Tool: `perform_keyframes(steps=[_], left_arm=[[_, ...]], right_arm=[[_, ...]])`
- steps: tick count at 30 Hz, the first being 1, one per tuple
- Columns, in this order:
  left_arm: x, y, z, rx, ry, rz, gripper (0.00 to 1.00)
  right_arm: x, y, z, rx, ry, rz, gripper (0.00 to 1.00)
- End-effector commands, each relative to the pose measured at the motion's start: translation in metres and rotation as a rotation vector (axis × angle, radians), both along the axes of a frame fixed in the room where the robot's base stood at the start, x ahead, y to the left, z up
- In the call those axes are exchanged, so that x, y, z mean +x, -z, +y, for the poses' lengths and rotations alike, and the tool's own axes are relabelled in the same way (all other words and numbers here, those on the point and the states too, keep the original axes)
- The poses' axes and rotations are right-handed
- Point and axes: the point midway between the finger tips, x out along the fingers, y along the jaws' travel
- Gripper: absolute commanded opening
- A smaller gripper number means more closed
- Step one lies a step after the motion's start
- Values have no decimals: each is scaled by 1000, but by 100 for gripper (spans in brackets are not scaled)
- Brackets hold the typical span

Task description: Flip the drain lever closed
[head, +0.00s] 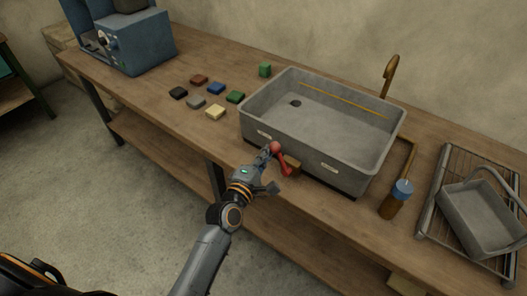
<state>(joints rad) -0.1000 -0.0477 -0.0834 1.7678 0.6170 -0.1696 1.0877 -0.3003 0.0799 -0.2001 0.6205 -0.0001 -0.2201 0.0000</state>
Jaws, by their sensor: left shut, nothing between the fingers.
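The grey sink basin (365,158) stands on the wooden bench, with a dark round drain in its floor. The red drain lever (283,163) is at the basin's front side, beside a small brown block (294,162). Its round knob is up and its shaft slants down to the right. My left gripper (268,163) is shut with nothing in it, right at the lever's left side. Its fingertips are close to the knob; I cannot tell whether they touch. My right gripper is not in view.
Several coloured blocks (215,112) lie left of the basin, with a blue machine (135,43) beyond. A brass tap (389,75) stands behind. A blue-topped bottle (396,200) and a rack (433,205) with a grey basket (481,220) are at right.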

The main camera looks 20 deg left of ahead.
Motion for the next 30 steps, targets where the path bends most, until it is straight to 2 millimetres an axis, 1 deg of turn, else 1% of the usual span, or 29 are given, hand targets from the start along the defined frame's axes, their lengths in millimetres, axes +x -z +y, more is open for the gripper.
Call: perform_keyframes(steps=[1, 7, 18, 24, 30], left_arm=[[-2, -3, -4, 41, 2, -13, 0], [-7, -10, -19, 222, 2, -80, 0], [-17, -13, -47, 533, 2, -192, 0], [-21, -12, -58, 657, 2, -237, 0], [-23, -11, -64, 737, 0, -267, 0]], right_arm=[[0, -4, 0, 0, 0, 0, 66], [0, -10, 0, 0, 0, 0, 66], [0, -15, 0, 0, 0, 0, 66], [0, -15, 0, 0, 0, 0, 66], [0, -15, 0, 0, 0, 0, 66]])
